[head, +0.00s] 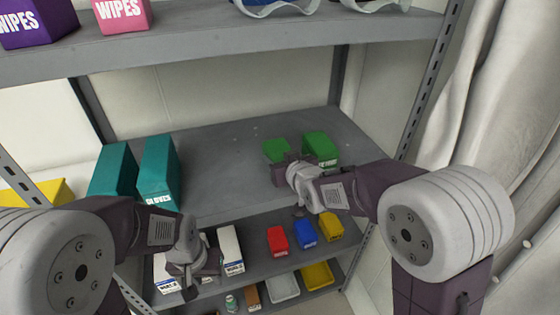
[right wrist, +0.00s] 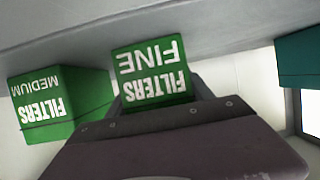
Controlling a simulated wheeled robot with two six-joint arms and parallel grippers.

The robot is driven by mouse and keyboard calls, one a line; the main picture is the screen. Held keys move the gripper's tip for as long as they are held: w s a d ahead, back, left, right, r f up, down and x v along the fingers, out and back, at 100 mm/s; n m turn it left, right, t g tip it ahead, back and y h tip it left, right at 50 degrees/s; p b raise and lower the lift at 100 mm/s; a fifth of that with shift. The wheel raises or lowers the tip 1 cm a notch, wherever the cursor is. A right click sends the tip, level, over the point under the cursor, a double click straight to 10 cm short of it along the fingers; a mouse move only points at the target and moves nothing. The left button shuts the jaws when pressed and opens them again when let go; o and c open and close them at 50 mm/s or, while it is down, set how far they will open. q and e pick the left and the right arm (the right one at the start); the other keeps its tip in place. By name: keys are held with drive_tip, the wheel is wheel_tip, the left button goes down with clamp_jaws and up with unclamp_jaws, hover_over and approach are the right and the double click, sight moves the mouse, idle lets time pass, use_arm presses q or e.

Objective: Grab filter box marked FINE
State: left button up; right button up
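The green filter box marked FINE (right wrist: 153,70) is straight ahead in the right wrist view, its label upside down. In the head view its green top (head: 276,148) shows on the middle shelf, with its front hidden by my right gripper (head: 281,172). The gripper's dark fingers stand open on both sides of the box's front; I cannot tell whether they touch it. A similar green box marked MEDIUM (right wrist: 62,100) stands beside it, on the right in the head view (head: 320,147). My left gripper (head: 190,284) hangs low in front of the lower shelf; its finger opening is unclear.
Two teal boxes (head: 159,170), one marked GLOVES, stand left on the middle shelf (head: 225,165). The upper shelf (head: 230,42) is overhead. White, red, blue and yellow boxes sit on the lower shelf. A rack post (head: 425,85) and a curtain (head: 505,90) are right.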

sight(280, 150)
drive_tip(key=shift+c, duration=1)
wheel_tip(280, 150, up, 10)
drive_tip(key=shift+p, duration=1.2)
